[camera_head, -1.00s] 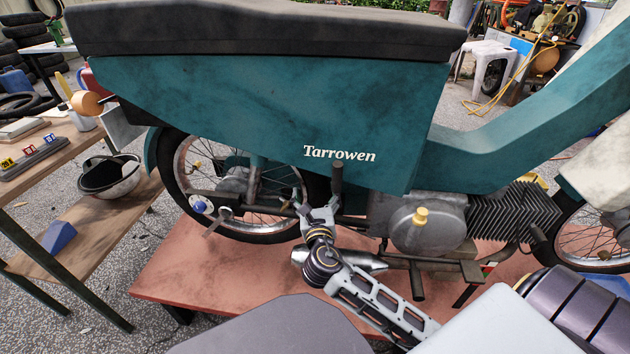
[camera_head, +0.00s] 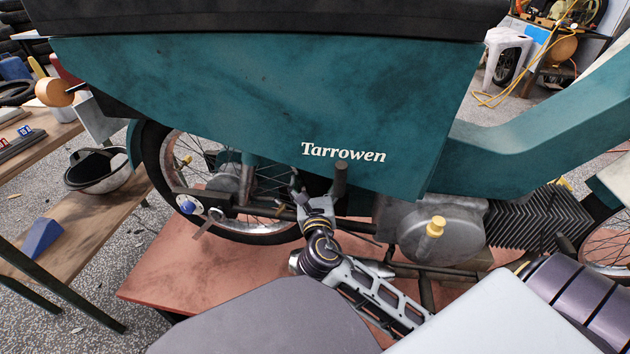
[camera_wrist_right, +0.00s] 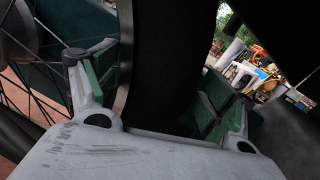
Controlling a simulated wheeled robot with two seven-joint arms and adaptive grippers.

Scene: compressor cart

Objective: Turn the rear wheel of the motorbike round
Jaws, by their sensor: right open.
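The teal motorbike (camera_head: 260,90), lettered Tarrowen, stands on a red-brown platform. Its rear wheel (camera_head: 151,165) has a black tyre and wire spokes; its upper part is hidden by the teal bodywork. My right gripper (camera_head: 314,192) is at the front side of this wheel, beside the bike's lower frame. In the right wrist view the right gripper (camera_wrist_right: 158,92) is open. The dark tyre (camera_wrist_right: 165,55) runs between its two green-padded fingers, with spokes to the left. I cannot tell whether either finger touches the tyre. My left gripper is not in view.
The engine (camera_head: 415,228) and an upright dark peg (camera_head: 340,180) are close to my right gripper. The red-brown platform (camera_head: 165,275) has bare room at its left.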

